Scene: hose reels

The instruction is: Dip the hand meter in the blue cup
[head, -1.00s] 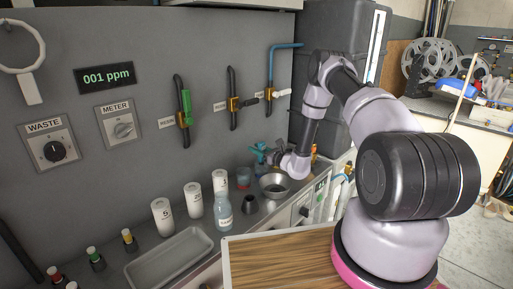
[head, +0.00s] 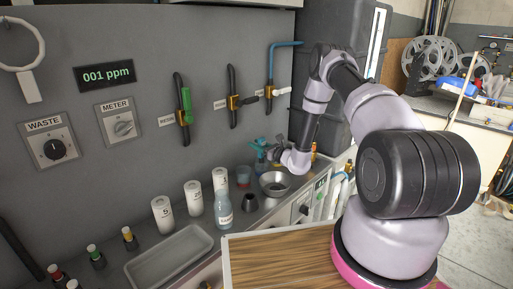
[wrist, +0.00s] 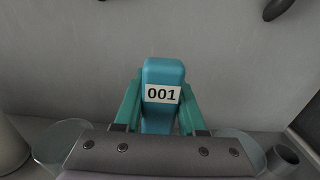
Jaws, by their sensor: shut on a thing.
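The hand meter (wrist: 162,72) is a teal block with a white label reading 001. It stands upright between the green fingers of my gripper (wrist: 161,112), which is shut on it. In the head view my gripper (head: 268,150) holds the meter above the far end of the grey counter, near the wall. The meter's lower end is hidden in the wrist view.
A metal bowl (head: 274,184) stands close to the gripper on the right. A dark cone (head: 250,203), a clear bottle (head: 223,209) and white numbered cylinders (head: 162,214) stand to the left. Wall valves (head: 272,90) hang above. The wall display (head: 104,77) reads 001 ppm.

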